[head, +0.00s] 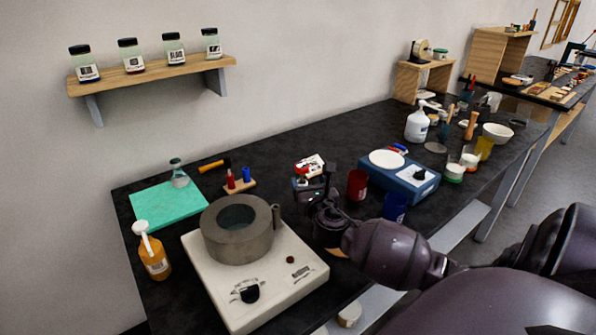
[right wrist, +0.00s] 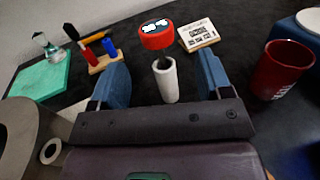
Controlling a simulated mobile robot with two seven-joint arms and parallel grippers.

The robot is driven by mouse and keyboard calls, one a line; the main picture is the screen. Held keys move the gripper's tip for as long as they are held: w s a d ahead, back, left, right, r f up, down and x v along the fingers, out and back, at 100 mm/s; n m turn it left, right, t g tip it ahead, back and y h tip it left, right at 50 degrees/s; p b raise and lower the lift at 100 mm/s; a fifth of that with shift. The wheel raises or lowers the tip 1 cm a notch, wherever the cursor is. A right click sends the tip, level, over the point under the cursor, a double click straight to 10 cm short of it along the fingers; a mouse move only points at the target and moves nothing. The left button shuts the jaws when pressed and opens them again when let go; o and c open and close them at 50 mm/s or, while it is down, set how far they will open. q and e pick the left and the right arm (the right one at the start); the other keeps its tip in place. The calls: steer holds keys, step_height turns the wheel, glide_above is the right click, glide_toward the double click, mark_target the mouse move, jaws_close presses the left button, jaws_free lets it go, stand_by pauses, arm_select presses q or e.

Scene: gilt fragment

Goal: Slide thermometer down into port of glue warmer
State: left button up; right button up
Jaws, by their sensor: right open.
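The thermometer (right wrist: 157,36) has a round red head with a small display. Its dark stem goes down into an upright white sleeve (right wrist: 167,82). In the head view the red-and-white patch just beyond my right gripper (head: 315,186) is too small to separate clearly. The right gripper's blue fingers are open, one on each side of the sleeve in the right wrist view, holding nothing. The glue warmer (head: 237,235) is a grey pot on a white base with a black knob. Its port (head: 277,216) is a small upright tube at the pot's right side; its ring-shaped mouth shows in the right wrist view (right wrist: 50,151).
A wooden block with red and blue pegs (head: 240,182) stands behind the pot. A red cup (head: 357,186), blue cup (head: 395,207) and blue scale (head: 400,177) are to the right. A green mat (head: 166,205) and orange bottle (head: 152,254) are left.

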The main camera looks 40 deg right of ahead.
mark_target(300, 166)
steer(key=shift+b+x, duration=0.4)
steer(key=shift+x, duration=3.8)
steer(key=shift+w+a, duration=0.1)
steer(key=shift+c, duration=0.3)
steer(key=c, duration=1)
